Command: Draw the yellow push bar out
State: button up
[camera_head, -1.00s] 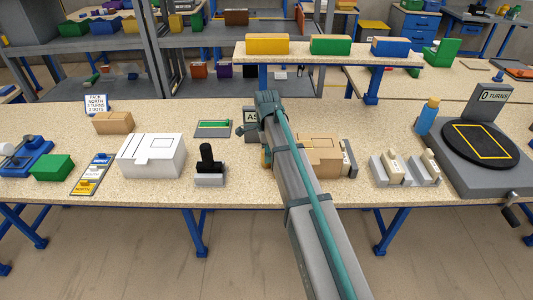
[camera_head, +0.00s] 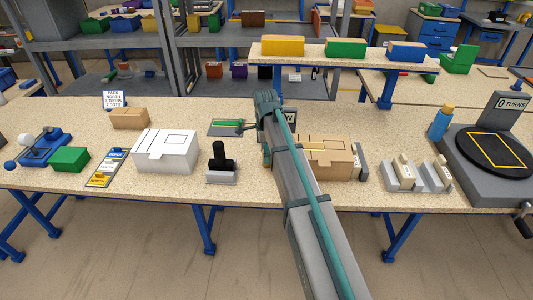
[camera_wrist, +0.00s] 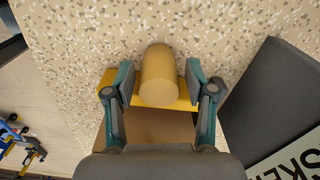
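In the wrist view the yellow push bar shows as a yellow bar (camera_wrist: 186,104) with a rounded yellow knob (camera_wrist: 158,75) standing from it. My gripper (camera_wrist: 159,82) is open, with one finger on each side of the knob. Narrow gaps seem to separate the knob from the finger pads. In the head view a small yellow patch, apparently the bar's end, shows left of my arm at the tan box (camera_head: 326,155). My gripper's fingertips are hidden behind my arm there.
A dark sign panel (camera_wrist: 262,95) stands close right of my gripper in the wrist view. In the head view a black-handled block (camera_head: 219,165) and a white box (camera_head: 166,151) are left of my arm. Pale blocks (camera_head: 405,172) and a turntable (camera_head: 490,150) are right.

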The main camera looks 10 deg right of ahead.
jog(key=shift+o, duration=0.2)
jog(key=shift+d, duration=0.15)
jog(key=shift+r, duration=0.2)
notch_tip(320, 180, up, 12)
jog(key=shift+f, duration=0.15)
dwell(0.4)
